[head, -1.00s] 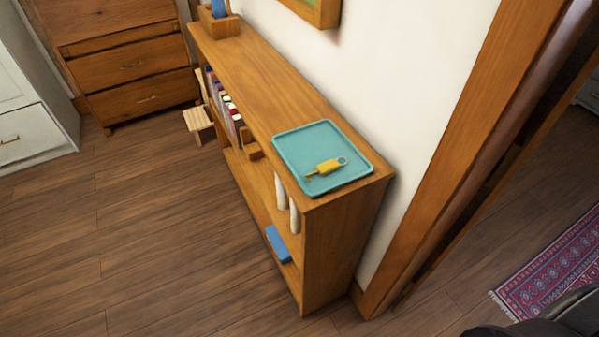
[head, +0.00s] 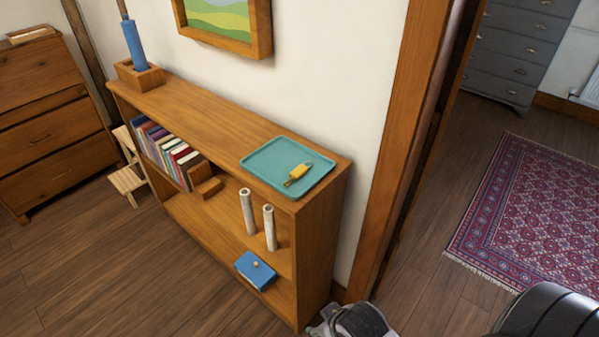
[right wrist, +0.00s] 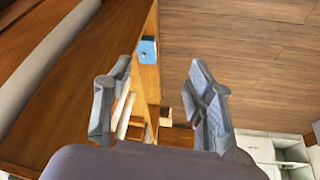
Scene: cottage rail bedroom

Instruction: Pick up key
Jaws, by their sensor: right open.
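A key (head: 298,173) with a yellow tag-like body lies on a teal tray (head: 262,160). The tray rests on the near right end of a wooden bookcase top (head: 190,112). My right gripper (right wrist: 160,88) is open in the right wrist view, with nothing between its fingers. A grey and black part of my right arm shows at the bottom edge of the head view, in front of the bookcase's right end and below the tray. The key and tray cannot be made out in the right wrist view. My left gripper is not in view.
The bookcase holds books (head: 168,150), two white cylinders (head: 247,212) and a blue book (head: 256,270), which also shows in the right wrist view (right wrist: 148,48). A blue item in a wooden holder (head: 140,76) stands at its far end. A door frame (head: 400,150) rises to the right.

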